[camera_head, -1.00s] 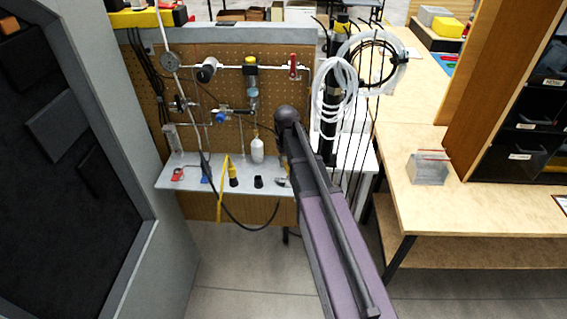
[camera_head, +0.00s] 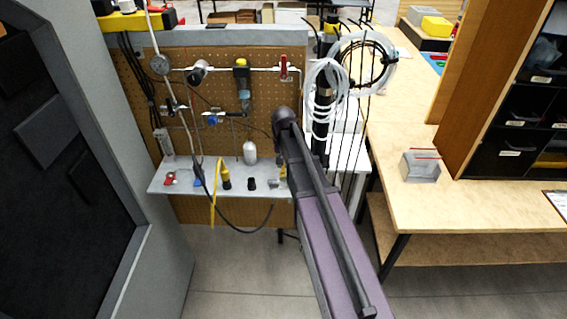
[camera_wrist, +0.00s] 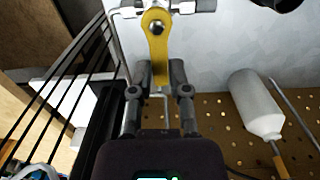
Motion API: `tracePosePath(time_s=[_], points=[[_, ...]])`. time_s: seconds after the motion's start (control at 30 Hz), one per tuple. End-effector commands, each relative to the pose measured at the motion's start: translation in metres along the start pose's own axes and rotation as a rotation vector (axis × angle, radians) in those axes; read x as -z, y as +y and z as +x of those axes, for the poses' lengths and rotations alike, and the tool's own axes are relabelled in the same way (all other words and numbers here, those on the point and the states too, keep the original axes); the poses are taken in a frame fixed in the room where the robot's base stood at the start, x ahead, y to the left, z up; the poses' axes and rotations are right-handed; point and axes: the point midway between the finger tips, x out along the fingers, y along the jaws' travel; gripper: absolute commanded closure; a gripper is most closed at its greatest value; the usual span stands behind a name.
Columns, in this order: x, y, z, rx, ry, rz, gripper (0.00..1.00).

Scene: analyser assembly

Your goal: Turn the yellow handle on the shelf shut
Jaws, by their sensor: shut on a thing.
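The yellow handle (camera_wrist: 157,40) is a flat lever with a bolt through its upper part, at the top middle of the wrist view. It joins a silver valve fitting (camera_wrist: 185,5) at the top edge. My gripper (camera_wrist: 160,69) is shut on the lower end of the handle, with one finger on each side. The shelf (camera_head: 215,187) is a light grey ledge on the pegboard in the head view. My arm hides the gripper and the handle there.
A white bottle (camera_wrist: 254,104) is right of my gripper, in front of the pegboard (camera_wrist: 222,118). Dark rods (camera_wrist: 62,62) run along the left. In the head view, coiled white tubing (camera_head: 326,88) hangs beside my arm, and a wooden bench (camera_head: 415,212) stands at right.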

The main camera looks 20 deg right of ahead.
Motion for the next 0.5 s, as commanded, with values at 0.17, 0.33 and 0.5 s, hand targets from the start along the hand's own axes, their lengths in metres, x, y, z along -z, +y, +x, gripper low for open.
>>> tracePosePath(time_s=[0.17,0.33,0.5], points=[[-0.0019,0.0013,0.0004,-0.003,-0.004,0.001,0.66],[-0.0013,0.0009,0.0003,-0.002,-0.003,0.000,0.43],[-0.0008,0.0006,0.0002,-0.001,-0.002,-0.001,0.43]])
